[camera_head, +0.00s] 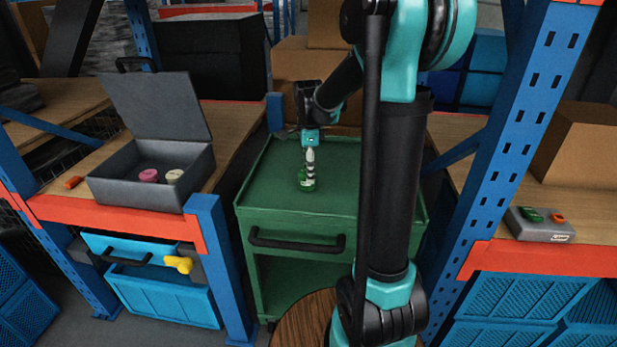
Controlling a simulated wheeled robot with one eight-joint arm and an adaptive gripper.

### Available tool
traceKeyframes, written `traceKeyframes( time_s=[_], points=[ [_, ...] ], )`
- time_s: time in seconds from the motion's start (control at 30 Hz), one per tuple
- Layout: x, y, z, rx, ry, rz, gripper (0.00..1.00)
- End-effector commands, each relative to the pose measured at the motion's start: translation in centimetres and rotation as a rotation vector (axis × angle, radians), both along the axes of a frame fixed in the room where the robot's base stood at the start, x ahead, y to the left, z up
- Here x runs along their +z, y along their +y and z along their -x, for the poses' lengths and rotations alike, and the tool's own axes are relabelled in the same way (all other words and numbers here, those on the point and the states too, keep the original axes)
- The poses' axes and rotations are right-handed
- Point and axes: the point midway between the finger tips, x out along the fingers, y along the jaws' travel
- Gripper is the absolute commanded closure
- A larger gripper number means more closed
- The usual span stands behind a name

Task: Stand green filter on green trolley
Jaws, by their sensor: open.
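The green trolley (265,195) stands in the middle, with a flat green top and a black handle on its front. The green filter (307,184), a small green piece with a pale part, is upright on the trolley's top, left of my arm. My gripper (310,168) points down right over the filter, its fingers at the filter's upper part. It is open. Its fingers partly hide the filter, and whether they touch it I cannot tell.
An open grey case (150,190) with a pink and a cream piece sits on the left shelf. A grey box (541,226) with a green and an orange piece lies on the right shelf. Blue rack posts (525,120) flank the trolley. Its top is otherwise clear.

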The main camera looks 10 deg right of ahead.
Motion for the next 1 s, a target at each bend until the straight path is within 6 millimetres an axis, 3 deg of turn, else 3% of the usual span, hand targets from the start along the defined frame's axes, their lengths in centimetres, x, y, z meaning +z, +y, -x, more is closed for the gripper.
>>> traceKeyframes(
  time_s=[0.2, 0.4, 0.6, 1.0],
  points=[
    [4.5, 0.0, 0.0, 0.0, 0.0, 0.0, 0.3],
    [7.5, 0.0, 0.0, 0.0, 0.0, 0.0, 0.3],
    [8.7, 0.0, 0.0, 0.0, 0.0, 0.0, 0.3],
    [8.8, 0.0, 0.0, 0.0, 0.0, 0.0, 0.3]
  ],
)
